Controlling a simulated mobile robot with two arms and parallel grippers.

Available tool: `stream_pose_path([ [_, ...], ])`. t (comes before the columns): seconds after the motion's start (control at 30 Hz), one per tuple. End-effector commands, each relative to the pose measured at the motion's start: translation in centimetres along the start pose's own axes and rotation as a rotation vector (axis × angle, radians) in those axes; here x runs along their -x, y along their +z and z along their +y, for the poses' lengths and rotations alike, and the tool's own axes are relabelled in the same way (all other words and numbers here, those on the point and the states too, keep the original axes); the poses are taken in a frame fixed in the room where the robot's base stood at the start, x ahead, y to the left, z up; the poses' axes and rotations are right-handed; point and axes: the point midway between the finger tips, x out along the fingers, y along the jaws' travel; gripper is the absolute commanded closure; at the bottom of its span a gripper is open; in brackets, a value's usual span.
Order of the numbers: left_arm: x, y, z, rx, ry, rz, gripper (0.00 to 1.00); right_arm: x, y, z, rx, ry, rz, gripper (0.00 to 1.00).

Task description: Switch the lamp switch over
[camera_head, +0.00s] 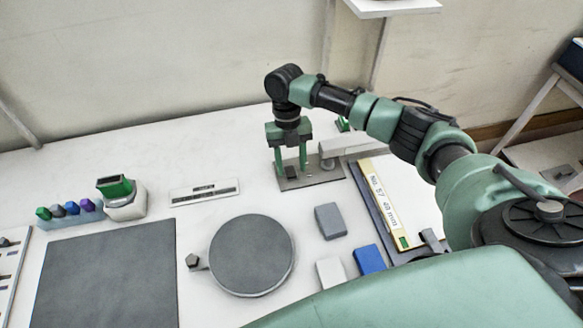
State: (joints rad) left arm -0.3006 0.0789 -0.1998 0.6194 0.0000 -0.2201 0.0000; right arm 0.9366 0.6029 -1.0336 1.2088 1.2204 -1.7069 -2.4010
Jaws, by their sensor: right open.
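A grey plate (322,173) lies on the white table at the back, with a small dark block (292,173) on it that looks like the lamp switch. I cannot tell which way the switch is set. My right gripper (291,165) points down over the plate, with its two green fingers apart and nothing seen between them but the dark block. The fingers are on or just above the plate; I cannot tell if they touch the switch. My left gripper is not in view.
A long pale housing (358,146) stands right of the plate. A round grey disc (252,255), grey block (330,221), blue block (369,260) and labelled board (385,205) lie nearer. A dark mat (107,275) and a white box with green top (125,205) are left.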

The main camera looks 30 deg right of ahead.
Motion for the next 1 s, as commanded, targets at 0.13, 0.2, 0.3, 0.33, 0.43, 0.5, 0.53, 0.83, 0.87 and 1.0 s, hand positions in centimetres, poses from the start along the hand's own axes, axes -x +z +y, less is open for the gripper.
stream_pose_path([
  [0.13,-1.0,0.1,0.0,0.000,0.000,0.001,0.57,2.6,0.2,0.1,0.000,0.003,-0.005,0.55],
  [0.2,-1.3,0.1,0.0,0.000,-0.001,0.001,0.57,3.7,0.1,0.0,0.000,0.002,-0.003,0.55],
  [0.3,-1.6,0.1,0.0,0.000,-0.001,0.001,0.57,5.1,0.1,0.0,-0.001,0.002,-0.003,0.55],
  [0.33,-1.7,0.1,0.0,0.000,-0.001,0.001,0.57,5.4,0.1,0.0,-0.001,0.002,-0.003,0.55],
  [0.43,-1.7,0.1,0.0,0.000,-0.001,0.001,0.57,6.1,0.1,0.0,0.000,0.000,-0.001,0.55],
  [0.5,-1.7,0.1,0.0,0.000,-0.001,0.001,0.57,6.2,0.1,0.0,0.000,0.000,-0.001,0.55],
  [0.53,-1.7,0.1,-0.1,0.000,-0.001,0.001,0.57,6.3,0.1,0.0,0.000,0.000,-0.001,0.55],
  [0.83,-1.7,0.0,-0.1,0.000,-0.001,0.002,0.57,6.2,0.0,0.0,0.000,0.000,0.000,0.55],
  [0.87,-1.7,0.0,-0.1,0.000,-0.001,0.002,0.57,6.2,0.0,0.0,0.000,0.000,0.000,0.55],
  [1.0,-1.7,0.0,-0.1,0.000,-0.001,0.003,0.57,6.2,0.0,0.0,0.000,0.000,0.000,0.55],
])
